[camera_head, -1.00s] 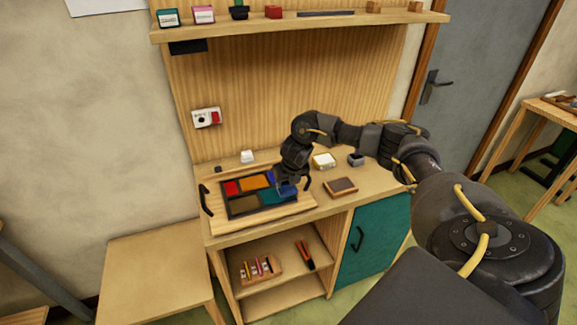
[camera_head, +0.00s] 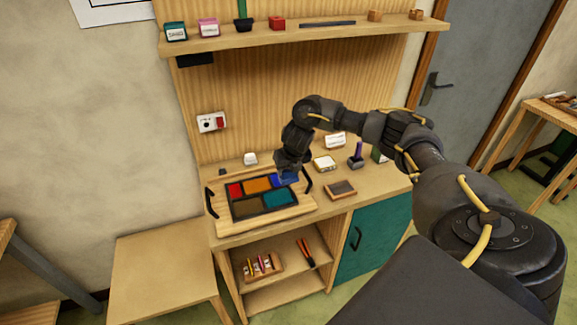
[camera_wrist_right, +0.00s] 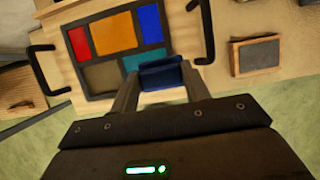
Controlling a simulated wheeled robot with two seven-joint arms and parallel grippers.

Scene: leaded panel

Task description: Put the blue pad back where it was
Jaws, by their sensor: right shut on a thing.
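My right gripper (camera_head: 287,171) is shut on the blue pad (camera_wrist_right: 161,76), which shows as a dark blue block between the fingers in the right wrist view. The pad is above the right side of the leaded panel (camera_wrist_right: 90,68), partly covering the teal pane (camera_wrist_right: 134,60). I cannot tell the pad's height above the panel. The panel lies on a wooden board (camera_head: 222,229) with black handles. Its panes are red (camera_wrist_right: 79,42), orange (camera_wrist_right: 114,33), bright blue (camera_wrist_right: 150,23), brown (camera_wrist_right: 103,77) and teal. My left gripper is not in view.
A shelf (camera_head: 300,36) runs above. The front right worktop is clear.

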